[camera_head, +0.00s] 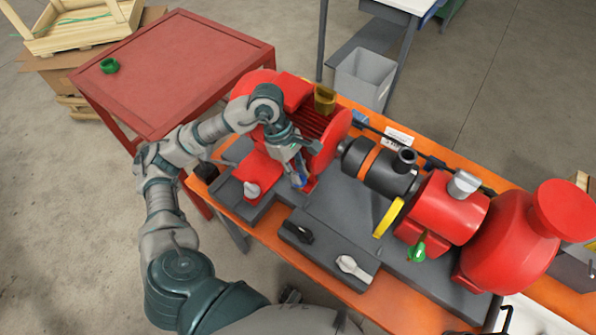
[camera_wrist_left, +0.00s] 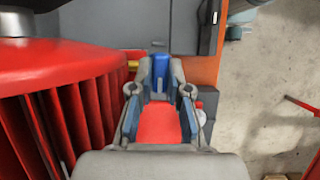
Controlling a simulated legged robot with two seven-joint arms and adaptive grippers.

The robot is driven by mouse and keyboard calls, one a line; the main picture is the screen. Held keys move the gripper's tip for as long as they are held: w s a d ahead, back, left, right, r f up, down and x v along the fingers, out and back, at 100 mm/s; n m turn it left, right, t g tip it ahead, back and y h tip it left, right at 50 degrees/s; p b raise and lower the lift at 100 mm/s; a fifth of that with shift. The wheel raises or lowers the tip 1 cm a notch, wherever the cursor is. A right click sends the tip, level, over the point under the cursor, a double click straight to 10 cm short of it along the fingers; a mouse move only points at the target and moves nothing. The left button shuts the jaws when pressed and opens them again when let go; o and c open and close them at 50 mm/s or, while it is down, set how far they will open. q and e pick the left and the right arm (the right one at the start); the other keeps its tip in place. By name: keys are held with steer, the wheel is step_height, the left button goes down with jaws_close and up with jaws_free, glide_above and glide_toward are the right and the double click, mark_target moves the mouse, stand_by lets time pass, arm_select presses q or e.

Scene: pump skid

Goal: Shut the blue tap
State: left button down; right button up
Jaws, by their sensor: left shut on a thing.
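The blue tap (camera_wrist_left: 159,63) shows in the left wrist view as a narrow upright blue piece between my fingertips. My left gripper (camera_wrist_left: 160,76) is shut on it, one finger on each side. In the head view my left gripper (camera_head: 298,171) points down beside the red finned motor (camera_head: 310,122), and a bit of the blue tap (camera_head: 302,184) shows at its fingertips. The tap's lower part and its pipe are mostly hidden by the fingers. My right gripper is in neither view.
A black handle (camera_head: 299,232) and a white handle (camera_head: 353,267) lie in front.

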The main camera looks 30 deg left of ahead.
arm_select(q)
steer(key=shift+w+r, duration=0.1)
steer(key=shift+r, duration=0.05)
steer(key=c, duration=1.4)
jaws_free()
steer(key=shift+a, duration=0.1)
steer(key=v, duration=1.1)
steer(key=shift+a+r, duration=0.2)
steer(key=shift+r, duration=0.15)
